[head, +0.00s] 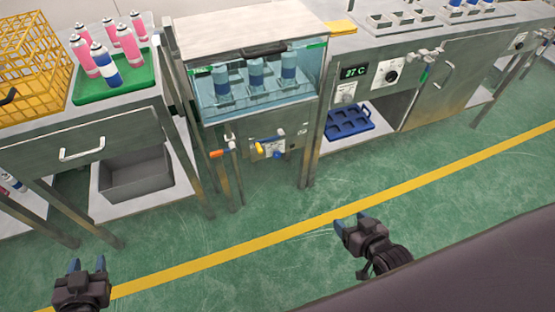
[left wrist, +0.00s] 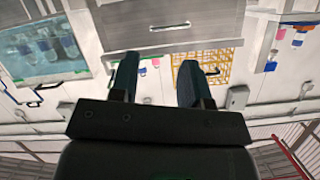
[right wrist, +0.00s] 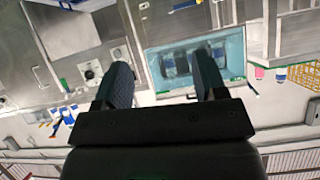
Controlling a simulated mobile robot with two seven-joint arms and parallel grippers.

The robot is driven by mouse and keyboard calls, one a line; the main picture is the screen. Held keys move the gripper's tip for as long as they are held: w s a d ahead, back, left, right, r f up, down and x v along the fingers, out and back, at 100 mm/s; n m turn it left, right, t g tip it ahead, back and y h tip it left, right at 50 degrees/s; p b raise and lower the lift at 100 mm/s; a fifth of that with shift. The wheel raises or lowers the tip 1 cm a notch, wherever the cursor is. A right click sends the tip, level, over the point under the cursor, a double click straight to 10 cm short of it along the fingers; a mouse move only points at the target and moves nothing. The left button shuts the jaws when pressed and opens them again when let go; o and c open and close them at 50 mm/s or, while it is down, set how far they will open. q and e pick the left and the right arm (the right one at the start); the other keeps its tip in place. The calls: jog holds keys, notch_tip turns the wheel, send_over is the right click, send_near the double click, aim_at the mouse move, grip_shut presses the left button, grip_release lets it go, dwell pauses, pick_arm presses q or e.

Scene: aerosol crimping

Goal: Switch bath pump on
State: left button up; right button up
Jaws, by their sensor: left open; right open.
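My left gripper (head: 87,268) is open and empty over the floor at lower left. My right gripper (head: 351,225) is open and empty, well in front of the panel.
Below the bath are valves with an orange handle (head: 216,153) and a yellow one. A blue tray (head: 348,122) sits on the shelf under the panel. A green tray (head: 118,83) with pink cans and a yellow basket (head: 32,62) stand left. The green floor in front is clear.

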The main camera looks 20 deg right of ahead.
pick_arm(q)
jog(key=w+a+r+t+b, duration=0.1)
jog(key=w+a, duration=0.2)
jog(key=w, duration=0.1)
pick_arm(e)
notch_tip(320, 180, down, 3)
jog(key=w+m, duration=0.1)
jog(key=w, duration=0.2)
jog(key=n+t+b, duration=0.3)
jog(key=t+b, duration=0.3)
jog(key=b, duration=1.1)
send_near(278, 156)
jog(key=w+b, duration=0.1)
jog(key=w, duration=0.1)
jog(key=w+b, duration=0.1)
jog(key=w, duration=0.5)
jog(key=shift+w+a+f+b, duration=0.2)
jog(key=shift+a+b, duration=0.05)
jog(key=shift+b, duration=0.15)
pick_arm(q)
jog(key=s+d+f+g+h, duration=0.1)
jog(key=s+d+f+g, duration=0.1)
jog(key=s+d+f, duration=0.8)
jog(key=shift+s+f+h, duration=0.3)
jog(key=shift+s+f, duration=1.15)
jog(key=shift+f, duration=0.6)
pick_arm(e)
jog(key=shift+w+r, duration=0.15)
jog(key=shift+w, duration=0.4)
jog(key=shift+c, duration=0.3)
